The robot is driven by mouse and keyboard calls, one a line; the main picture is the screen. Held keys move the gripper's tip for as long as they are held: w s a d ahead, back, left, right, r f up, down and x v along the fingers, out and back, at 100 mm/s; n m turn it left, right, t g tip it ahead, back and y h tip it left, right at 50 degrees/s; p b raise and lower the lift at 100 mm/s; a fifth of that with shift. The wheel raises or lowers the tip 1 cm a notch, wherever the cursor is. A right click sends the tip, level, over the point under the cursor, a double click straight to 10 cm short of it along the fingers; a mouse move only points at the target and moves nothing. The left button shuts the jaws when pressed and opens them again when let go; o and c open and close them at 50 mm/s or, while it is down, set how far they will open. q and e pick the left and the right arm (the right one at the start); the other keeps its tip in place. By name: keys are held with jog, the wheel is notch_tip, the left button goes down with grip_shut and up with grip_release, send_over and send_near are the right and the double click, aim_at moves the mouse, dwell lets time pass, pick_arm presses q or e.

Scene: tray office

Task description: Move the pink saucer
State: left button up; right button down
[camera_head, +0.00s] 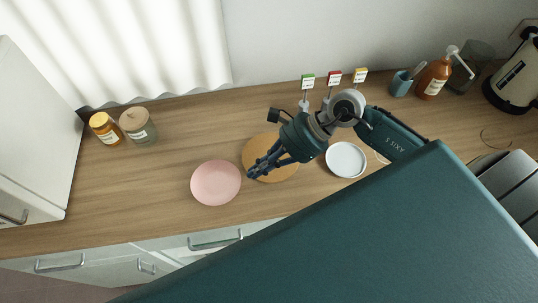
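The pink saucer (215,183) lies flat on the wooden counter, left of the middle of the view. My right gripper (254,172) reaches in from the right and hangs over a round wooden board (284,174). Its fingertips point down and left, a short way right of the saucer's rim, and look apart from it. Nothing shows between the fingers, but from this angle I cannot tell how far apart they are. The gripper covers part of the board. My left gripper is not in view.
A white saucer (346,159) lies right of the board. Three small colored signs, including a green one (308,81), stand behind the arm. Jars (137,125) are back left; a cup (401,84), soap bottle (433,78) and kettle (512,75) are back right. Counter left of the pink saucer is clear.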

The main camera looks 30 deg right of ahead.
jog(key=shift+x, duration=1.15)
jog(key=w+a+b, duration=0.1)
jog(key=a, duration=0.5)
jog(key=w+a+b, duration=0.2)
jog(key=a, duration=0.4)
jog(key=w+a+b, duration=0.1)
jog(key=a, duration=0.5)
jog(key=shift+w+b, duration=0.35)
jog(key=shift+a, duration=0.25)
jog(key=shift+d, duration=0.1)
